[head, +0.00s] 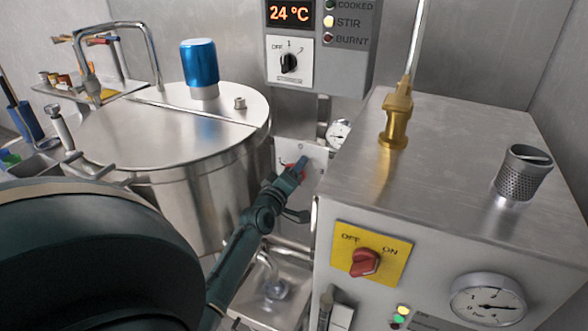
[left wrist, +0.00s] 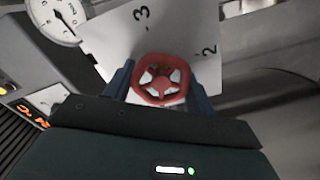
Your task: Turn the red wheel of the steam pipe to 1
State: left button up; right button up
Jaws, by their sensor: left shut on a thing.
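The red wheel (left wrist: 160,80) shows in the left wrist view in front of a pale plate (left wrist: 125,40) marked 3 and 2. In the head view a small part of the red wheel (head: 297,167) shows at the plate (head: 318,157) behind the steel vessel. My left gripper (left wrist: 159,84) has one blue finger on each side of the wheel and is shut on it. It also shows in the head view (head: 292,172), reaching between the vessel and the steel box. The mark 1 is not readable. My right gripper is not in view.
The large steel vessel (head: 190,195) stands left of my arm. The steel box (head: 440,165) with a brass fitting, a red knob (head: 364,262) and a gauge (head: 488,300) stands right. A sink (head: 280,280) lies below. The gap around my gripper is narrow.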

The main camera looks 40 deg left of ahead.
pick_arm(q)
jog(key=shift+n, duration=1.5)
jog(key=o, duration=1)
jog(key=shift+b+v, duration=0.35)
jog(key=shift+v, duration=6.25)
jog(key=shift+a, duration=0.1)
